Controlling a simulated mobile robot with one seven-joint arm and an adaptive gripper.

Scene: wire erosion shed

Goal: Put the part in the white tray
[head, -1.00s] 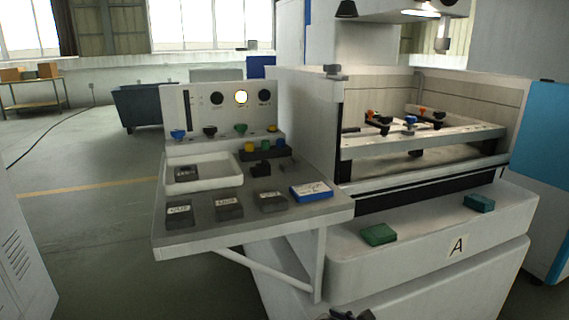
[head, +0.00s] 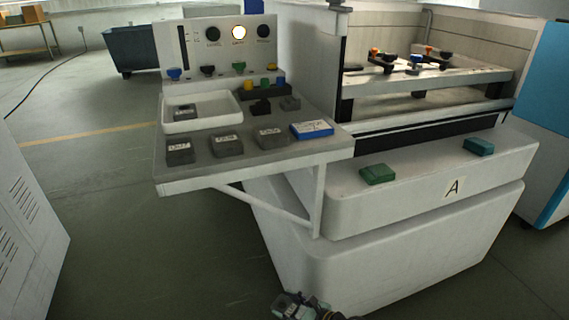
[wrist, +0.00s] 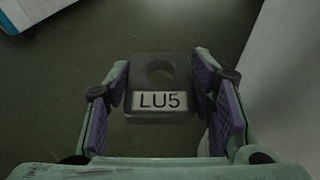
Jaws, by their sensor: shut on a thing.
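My gripper (wrist: 160,85) is shut on a dark grey part (wrist: 185,65) in the wrist view. The part has a round hole and a white label reading LU5, and sits between the purple finger pads above the floor. In the head view my gripper (head: 298,306) shows at the bottom edge, low in front of the machine; the held part cannot be made out there. The white tray (head: 203,126) stands at the back left of the grey side shelf. A dark labelled block (head: 187,111) lies in it.
Three labelled dark blocks (head: 228,145) line the shelf front (head: 240,168), beside a blue-and-white box (head: 312,129). Small coloured pieces (head: 265,86) sit behind.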

